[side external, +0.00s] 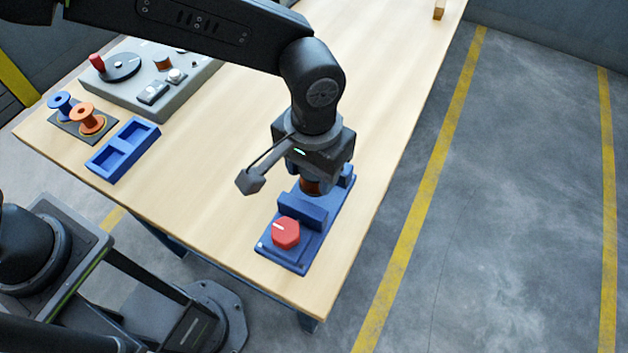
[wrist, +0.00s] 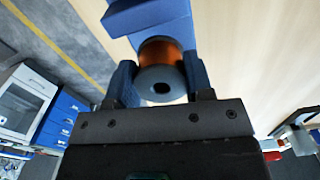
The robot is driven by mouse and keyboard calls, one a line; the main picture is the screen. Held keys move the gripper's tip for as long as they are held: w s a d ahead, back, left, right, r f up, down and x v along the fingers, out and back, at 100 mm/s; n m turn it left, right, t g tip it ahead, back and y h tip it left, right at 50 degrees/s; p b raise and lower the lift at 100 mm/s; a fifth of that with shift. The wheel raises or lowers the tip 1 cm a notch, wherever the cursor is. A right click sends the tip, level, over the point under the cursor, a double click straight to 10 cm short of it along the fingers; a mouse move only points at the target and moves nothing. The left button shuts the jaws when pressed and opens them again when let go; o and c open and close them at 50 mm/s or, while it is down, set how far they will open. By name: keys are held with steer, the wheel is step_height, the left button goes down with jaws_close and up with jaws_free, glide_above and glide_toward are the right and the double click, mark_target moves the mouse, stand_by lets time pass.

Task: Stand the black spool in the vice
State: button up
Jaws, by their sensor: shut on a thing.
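The black spool (wrist: 161,84), with a dark grey flange and copper winding, is between the fingers of my gripper (wrist: 160,92) in the wrist view. Its flange and centre hole face the camera. In the side view a strip of its copper winding (side external: 311,187) shows under my gripper (side external: 312,178), whose fingers are mostly hidden. The blue vice (side external: 317,225) has a red knob (side external: 286,232) at its near end. The spool is upright over the vice, seemingly between its two jaws. I cannot tell whether it touches the vice's bed. Part of the vice (wrist: 150,18) shows in the wrist view.
A blue two-pocket tray (side external: 123,149) looks empty at left. Behind it a dark plate holds a blue spool (side external: 61,104) and an orange spool (side external: 87,118). A grey machine (side external: 150,80) with a red-handled crank stands at the back left. The table's right edge is near the vice.

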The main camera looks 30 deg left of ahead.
mark_target(314, 199)
steer(key=shift+d+f, duration=0.1)
steer(key=shift+f, duration=1.95)
steer(key=shift+f, duration=0.2)
steer(key=o, duration=0.9)
steer(key=shift+r, duration=0.1)
step_height(314, 199, up, 12)
steer(key=shift+r, duration=0.15)
